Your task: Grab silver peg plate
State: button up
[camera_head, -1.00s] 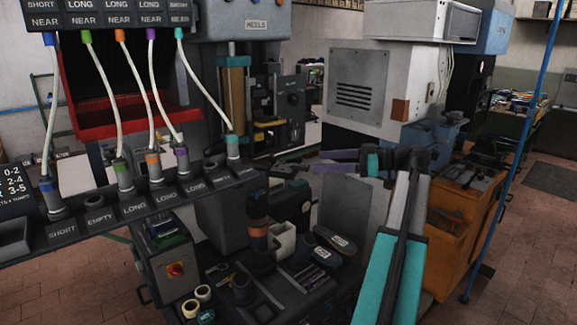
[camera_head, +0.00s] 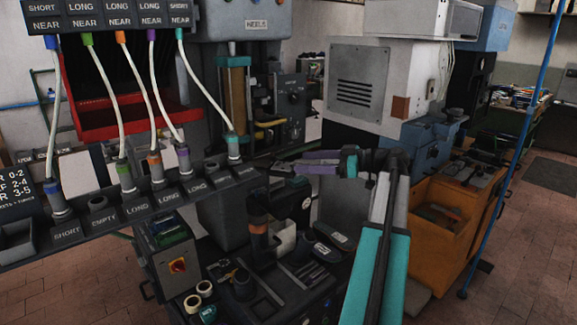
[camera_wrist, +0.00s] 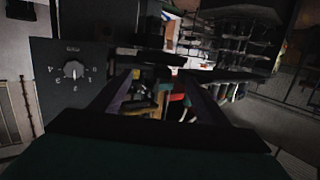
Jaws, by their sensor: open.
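I cannot pick out a silver peg plate for certain in either view. My gripper (camera_head: 281,168) reaches left from my arm, in front of the lower part of the heel press (camera_head: 256,85). It is open. In the wrist view my two dark fingers (camera_wrist: 160,98) stand apart. Between them, farther off, small yellow, red and dark shapes show, too dim to name. Nothing is visibly held. A dark panel with a round dial (camera_wrist: 73,70) stands left of the fingers. The same press has a dark dial box (camera_head: 291,97) in the head view.
A rack (camera_head: 150,207) with several cabled plugs runs across the left, close to my gripper. Below is a cluttered dark bench with tape rolls (camera_head: 204,289) and a shoe sole (camera_head: 331,235). An orange cabinet (camera_head: 437,228) and a blue pole (camera_head: 500,190) stand right.

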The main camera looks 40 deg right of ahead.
aim_at(292, 163)
jog(key=shift+p+x, duration=0.95)
jog(key=shift+x, duration=1.05)
jog(key=shift+f, duration=0.1)
jog(key=c, duration=1.4)
